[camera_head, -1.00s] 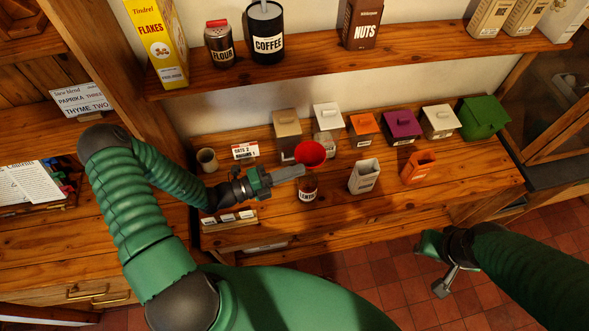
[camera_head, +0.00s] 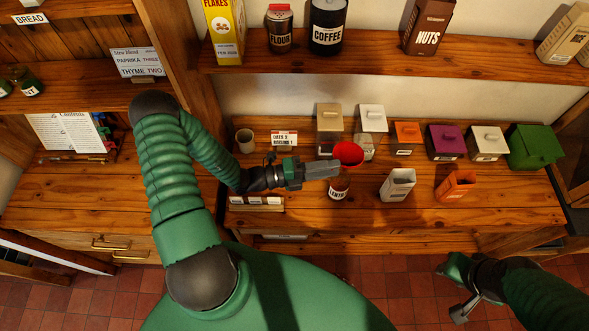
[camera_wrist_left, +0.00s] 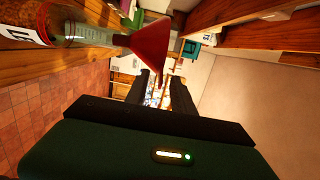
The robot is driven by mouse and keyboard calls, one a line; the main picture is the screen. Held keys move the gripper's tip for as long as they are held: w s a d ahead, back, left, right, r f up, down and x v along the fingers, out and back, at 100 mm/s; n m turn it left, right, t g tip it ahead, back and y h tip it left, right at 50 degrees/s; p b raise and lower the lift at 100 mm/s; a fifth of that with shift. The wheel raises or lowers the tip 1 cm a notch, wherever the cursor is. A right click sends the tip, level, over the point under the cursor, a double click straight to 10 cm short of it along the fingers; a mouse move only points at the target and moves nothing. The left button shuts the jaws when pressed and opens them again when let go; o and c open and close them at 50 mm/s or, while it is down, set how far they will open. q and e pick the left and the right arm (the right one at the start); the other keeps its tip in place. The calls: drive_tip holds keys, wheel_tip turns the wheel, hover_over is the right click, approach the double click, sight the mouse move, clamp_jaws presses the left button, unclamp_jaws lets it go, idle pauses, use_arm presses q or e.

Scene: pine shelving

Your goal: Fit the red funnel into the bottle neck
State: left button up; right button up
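The red funnel (camera_head: 348,154) sits at the top of the labelled glass bottle (camera_head: 339,189) on the lower shelf. In the left wrist view, the funnel (camera_wrist_left: 152,42) lies sideways in the picture, its narrow end at the neck of the bottle (camera_wrist_left: 85,35). How deep the spout goes is hard to tell. My left gripper (camera_head: 338,169) is just left of the funnel, its tips close to the rim. My right gripper (camera_head: 460,312) hangs over the floor at lower right, away from the shelf.
Behind the bottle stand several lidded canisters, among them an orange one (camera_head: 406,138). A white open box (camera_head: 398,184) and an orange open box (camera_head: 455,185) stand to its right. A cup (camera_head: 245,141) and a low rack (camera_head: 256,204) are at left. The upper shelf (camera_head: 380,64) hangs above.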

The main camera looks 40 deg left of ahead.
use_arm(q)
drive_tip(key=b+v, duration=0.5)
drive_tip(key=v, duration=1.1)
drive_tip(key=shift+s+a, duration=0.2)
drive_tip(key=shift+a, duration=0.15)
